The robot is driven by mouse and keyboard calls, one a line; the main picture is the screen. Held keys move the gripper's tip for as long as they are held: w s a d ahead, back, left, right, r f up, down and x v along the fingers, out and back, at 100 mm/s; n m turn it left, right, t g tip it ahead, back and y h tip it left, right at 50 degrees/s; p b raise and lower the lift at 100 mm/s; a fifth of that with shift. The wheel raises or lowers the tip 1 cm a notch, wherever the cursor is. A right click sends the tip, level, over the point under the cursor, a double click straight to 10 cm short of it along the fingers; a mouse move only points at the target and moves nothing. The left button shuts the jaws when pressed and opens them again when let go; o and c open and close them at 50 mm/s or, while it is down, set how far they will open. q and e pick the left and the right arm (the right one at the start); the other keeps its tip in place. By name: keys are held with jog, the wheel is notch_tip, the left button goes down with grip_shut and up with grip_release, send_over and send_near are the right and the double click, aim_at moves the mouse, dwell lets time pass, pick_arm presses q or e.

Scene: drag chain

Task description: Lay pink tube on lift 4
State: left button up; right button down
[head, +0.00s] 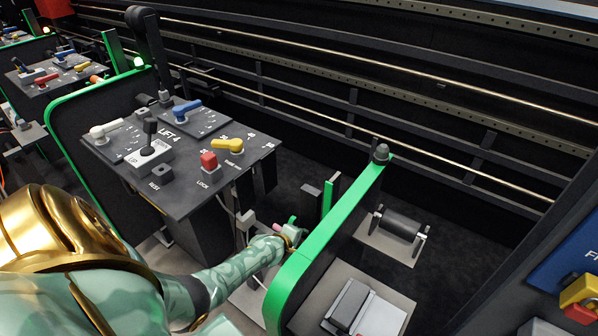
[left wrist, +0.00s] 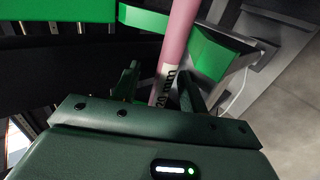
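The lift 4 panel (head: 190,170) is a dark console with the label "LIFT 4", in the left half of the head view. The pink tube (left wrist: 177,45) runs down between my left fingers in the left wrist view, with a "20 mm" label on it. In the head view only a small pink bit (head: 277,228) shows at my left gripper (head: 291,233), beside the green-edged side plate. The left fingers (left wrist: 160,85) straddle the tube, and a gap shows on the left finger's side. The tube's far end is out of view. My right gripper is not in view.
The panel carries white, blue and yellow levers and a red lock knob (head: 209,160). A green-edged side plate (head: 325,235) stands close to my left gripper. A dark roller (head: 400,226) lies right of it. Long rails (head: 400,120) run along the back.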

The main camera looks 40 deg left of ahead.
pick_arm(q)
jog(key=p+v, duration=1)
jog(key=v, duration=0.6)
jog(key=shift+r, duration=0.2)
jog(key=shift+d, duration=0.1)
